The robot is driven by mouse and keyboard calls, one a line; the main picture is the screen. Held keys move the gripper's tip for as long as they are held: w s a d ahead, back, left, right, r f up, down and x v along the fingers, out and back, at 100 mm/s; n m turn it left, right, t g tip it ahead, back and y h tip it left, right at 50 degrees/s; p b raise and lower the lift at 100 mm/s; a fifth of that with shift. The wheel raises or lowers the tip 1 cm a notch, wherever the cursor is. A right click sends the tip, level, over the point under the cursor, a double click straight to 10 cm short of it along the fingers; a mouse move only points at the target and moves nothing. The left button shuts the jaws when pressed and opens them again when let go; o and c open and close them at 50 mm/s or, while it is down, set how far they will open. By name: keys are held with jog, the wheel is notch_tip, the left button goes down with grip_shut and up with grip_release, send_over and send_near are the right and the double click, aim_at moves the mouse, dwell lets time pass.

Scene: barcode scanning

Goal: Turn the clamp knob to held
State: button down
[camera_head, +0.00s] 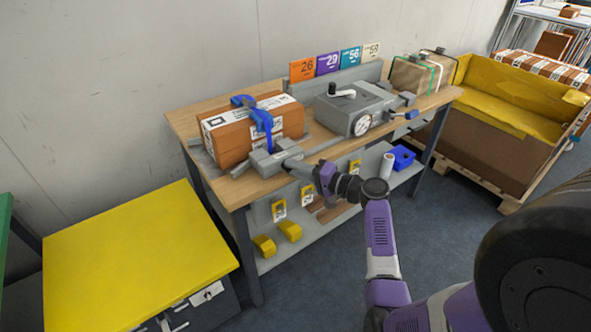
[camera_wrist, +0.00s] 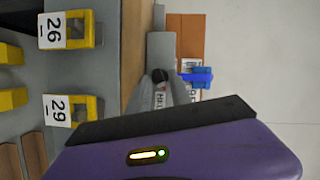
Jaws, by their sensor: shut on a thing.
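The clamp (camera_head: 262,120) has a blue arm that stands over a brown carton (camera_head: 226,139) on the workbench. Its grey base block (camera_head: 268,159) sits in front of the carton, at the bench's front edge. My gripper (camera_head: 290,160) reaches this block from the right and is shut at its front. In the wrist view the fingers (camera_wrist: 161,92) close around a small dark knob (camera_wrist: 159,76) on the grey block (camera_wrist: 161,50). Most of the knob is hidden by the fingers. Its setting cannot be read. The blue clamp part (camera_wrist: 197,77) also shows there, beside the carton (camera_wrist: 190,40).
A grey machine with a dial (camera_head: 362,124) stands to the right on the bench (camera_head: 190,119). Numbered cards (camera_head: 327,64) stand behind. Yellow tagged holders (camera_wrist: 70,29) hang below the bench edge. A yellow-topped cabinet (camera_head: 130,255) stands at the left.

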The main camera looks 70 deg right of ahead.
jog(key=shift+w+a+f, duration=0.25)
jog(key=shift+a, duration=0.15)
dwell(0.4)
jog(key=c, duration=1.5)
grip_release()
jog(key=s, duration=0.3)
jog(key=s+r+p, duration=0.1)
jog(key=s, duration=0.2)
jog(key=s+a+r+p, duration=0.1)
jog(key=s, duration=0.2)
jog(key=shift+a, duration=0.1)
jog(key=shift+s, duration=0.1)
jog(key=shift+s+a+r+b, duration=0.1)
jog(key=shift+s+a, duration=0.1)
jog(key=shift+s, duration=1.05)
jog(key=shift+s+a+r+b, duration=0.15)
jog(key=shift+s+a, duration=0.1)
jog(key=shift+s, duration=1)
jog(key=shift+s+a+r+b, duration=0.1)
jog(key=shift+s+a, duration=0.1)
jog(key=shift+s, duration=1.05)
